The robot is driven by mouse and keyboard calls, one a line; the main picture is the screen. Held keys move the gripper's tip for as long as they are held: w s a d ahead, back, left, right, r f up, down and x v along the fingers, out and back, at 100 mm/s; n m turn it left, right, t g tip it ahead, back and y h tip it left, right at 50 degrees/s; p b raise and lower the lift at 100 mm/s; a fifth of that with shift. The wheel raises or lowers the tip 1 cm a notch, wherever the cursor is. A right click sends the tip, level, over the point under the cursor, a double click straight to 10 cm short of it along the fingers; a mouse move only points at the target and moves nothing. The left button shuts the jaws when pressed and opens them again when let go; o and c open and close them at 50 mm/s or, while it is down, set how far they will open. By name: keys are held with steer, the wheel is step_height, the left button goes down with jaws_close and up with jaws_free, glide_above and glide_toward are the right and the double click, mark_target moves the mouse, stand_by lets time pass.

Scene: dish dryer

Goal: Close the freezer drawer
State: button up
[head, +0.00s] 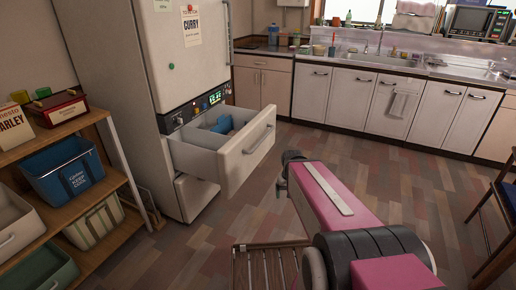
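The freezer drawer (228,165) is pulled out from the lower part of the white fridge (185,60), below a dark panel with a lit display. My pink arm reaches from the bottom right toward the floor just right of the drawer. The dark end of my arm (291,157) is to the right of the drawer front, apart from it in the picture. My gripper's fingers cannot be made out.
A wooden shelf (62,135) with bins, including a blue one (66,172), stands at the left. A kitchen counter with sink (375,62) runs along the back. A chair (504,205) is at the right edge.

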steer(key=shift+a, duration=0.1)
steer(key=c, duration=0.5)
steer(key=shift+w+a, duration=0.15)
steer(key=shift+w, duration=0.05)
steer(key=c, duration=0.5)
steer(key=shift+w+a+f+m+y, duration=0.2)
steer(key=shift+w+a+m+y, duration=0.15)
steer(key=shift+m+y, duration=0.2)
steer(key=c, duration=0.5)
steer(key=w+a+m+y, duration=0.2)
steer(key=m, duration=0.1)
steer(key=w+a+m+y, duration=0.1)
steer(key=w+m+y, duration=0.1)
steer(key=shift+t, duration=0.3)
jaws_close()
steer(key=m+t+y, duration=0.8)
steer(key=m+y, duration=0.3)
steer(key=m, duration=0.7)
glide_toward(248, 136)
steer(key=shift+h, duration=0.25)
steer(key=x, duration=0.7)
steer(key=shift+w+a, duration=0.15)
steer(key=shift+a, duration=0.1)
